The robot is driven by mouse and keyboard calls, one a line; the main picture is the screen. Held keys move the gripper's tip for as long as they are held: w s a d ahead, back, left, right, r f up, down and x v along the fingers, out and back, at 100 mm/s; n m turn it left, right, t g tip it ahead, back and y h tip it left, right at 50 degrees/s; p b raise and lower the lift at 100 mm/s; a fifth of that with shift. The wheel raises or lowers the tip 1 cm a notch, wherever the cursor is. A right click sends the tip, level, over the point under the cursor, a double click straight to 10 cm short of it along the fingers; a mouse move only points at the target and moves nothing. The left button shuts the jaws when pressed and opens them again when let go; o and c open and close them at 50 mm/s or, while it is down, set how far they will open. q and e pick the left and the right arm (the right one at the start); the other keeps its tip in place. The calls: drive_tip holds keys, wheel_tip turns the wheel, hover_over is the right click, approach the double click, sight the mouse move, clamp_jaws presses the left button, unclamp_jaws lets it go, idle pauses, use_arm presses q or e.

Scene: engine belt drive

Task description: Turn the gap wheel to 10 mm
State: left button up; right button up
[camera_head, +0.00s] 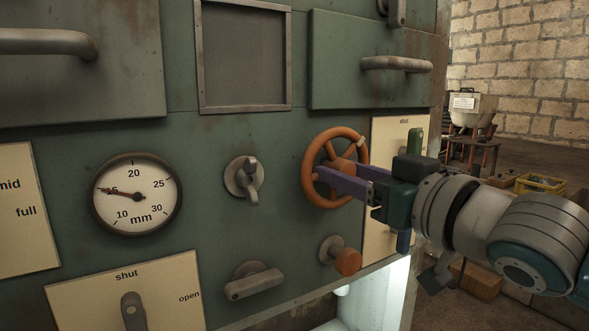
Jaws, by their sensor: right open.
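The gap wheel, an orange handwheel with spokes (308,168), is mounted on the green panel right of centre. The round mm gauge (137,217) is on the left, and its red needle points left at about 15. My right gripper (338,171) has its two purple fingers apart in front of the wheel. One fingertip is near the left of the hub and the other is at the right side of the wheel. I cannot tell whether they touch it. The fingers and gripper body hide the wheel's lower right part. My left gripper is not in view.
A grey rotary knob (244,179) lies between gauge and wheel. An orange knob (347,261) sits below the wheel, with a grey handle (254,284) to its left. A plate with a green lever (415,141) is close behind my right gripper. A yellow crate (541,185) stands farther back.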

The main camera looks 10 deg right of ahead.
drive_tip(key=shift+w+a, duration=0.15)
drive_tip(key=shift+w, duration=0.25)
clamp_jaws()
